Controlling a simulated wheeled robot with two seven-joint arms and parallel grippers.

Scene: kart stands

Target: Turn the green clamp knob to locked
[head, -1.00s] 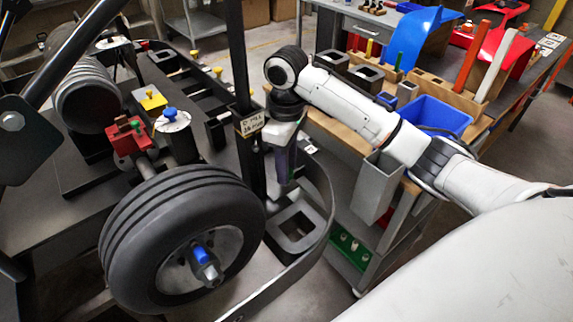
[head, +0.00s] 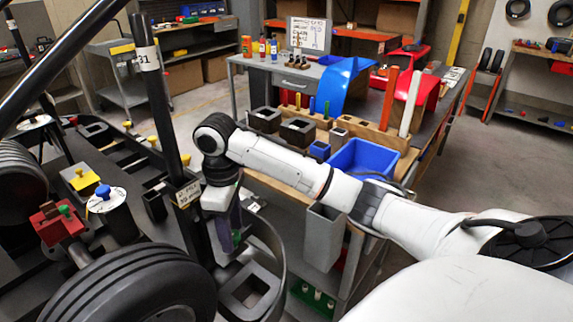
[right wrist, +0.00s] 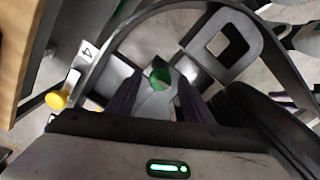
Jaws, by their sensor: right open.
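A red clamp (head: 56,221) with a small green knob (head: 65,210) on it stands at the left of the head view, just behind the black tyre (head: 140,290). My right gripper (head: 230,238) points down beside a dark post, well to the right of that clamp. In the right wrist view, its two dark purple fingers (right wrist: 155,95) are spread apart. My left gripper is not in view.
A curved grey metal band (head: 277,258) and a square-holed dark block (head: 248,288) lie close around my right gripper. The post (head: 162,120) stands just to its left. A bench with a blue bin (head: 363,160) is behind my right arm. Yellow knobs stand on the dark rack.

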